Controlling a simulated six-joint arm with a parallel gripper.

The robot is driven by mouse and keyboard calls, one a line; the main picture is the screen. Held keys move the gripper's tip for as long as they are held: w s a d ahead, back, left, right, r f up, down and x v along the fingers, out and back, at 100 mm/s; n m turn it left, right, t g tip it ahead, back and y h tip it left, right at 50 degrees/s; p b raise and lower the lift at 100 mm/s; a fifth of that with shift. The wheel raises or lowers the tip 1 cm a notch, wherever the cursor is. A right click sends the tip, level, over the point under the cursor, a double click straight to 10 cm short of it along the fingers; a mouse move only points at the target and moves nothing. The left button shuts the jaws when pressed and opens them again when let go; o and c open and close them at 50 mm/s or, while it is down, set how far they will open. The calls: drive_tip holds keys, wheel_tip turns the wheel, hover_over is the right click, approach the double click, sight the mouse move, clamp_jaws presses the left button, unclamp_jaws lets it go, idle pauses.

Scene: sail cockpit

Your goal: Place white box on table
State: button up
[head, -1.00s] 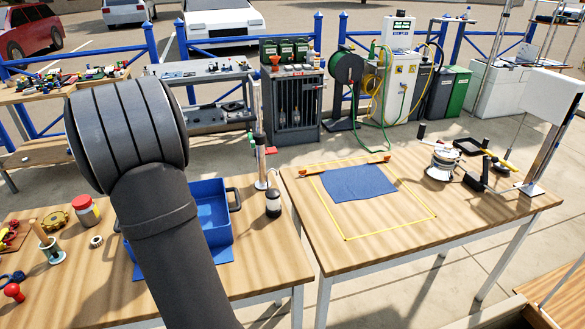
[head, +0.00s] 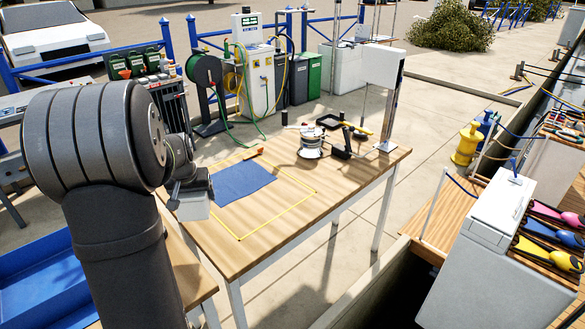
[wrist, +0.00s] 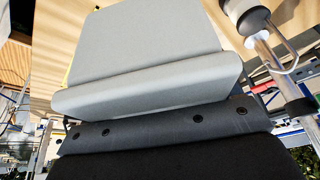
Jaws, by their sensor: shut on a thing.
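The white box (head: 194,207) hangs under my gripper (head: 188,186), which is shut on it, in the head view. In the wrist view the box (wrist: 150,45) fills the top middle as a pale grey block with a rounded near edge. The wooden table (head: 205,240) lies to the right of and beyond the box. The box appears at or over the table's left edge; its height above the top is unclear. A yellow outlined rectangle (head: 283,211) and a blue cloth (head: 243,184) lie on the table. My arm hides part of the scene, and the fingertips are not clearly seen.
A blue bin (head: 40,280) is at left. The near part of the yellow outline is bare.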

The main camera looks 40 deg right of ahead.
drive_tip(key=s+d+m+h, duration=0.1)
drive_tip(key=s+d+m, duration=0.1)
drive_tip(key=s+d, duration=1.4)
drive_tip(key=w+a+f, duration=0.1)
drive_tip(key=w+f, duration=0.3)
drive_tip(key=w+a+f, duration=0.1)
drive_tip(key=w+f, duration=0.3)
drive_tip(key=w+a+f, duration=0.1)
drive_tip(key=w+f, duration=0.3)
drive_tip(key=shift+w, duration=0.25)
drive_tip(key=shift+w+f, duration=0.1)
drive_tip(key=shift+f, duration=1.85)
drive_tip(key=shift+f, duration=0.2)
drive_tip(key=o, duration=1.1)
drive_tip(key=shift+c, duration=0.2)
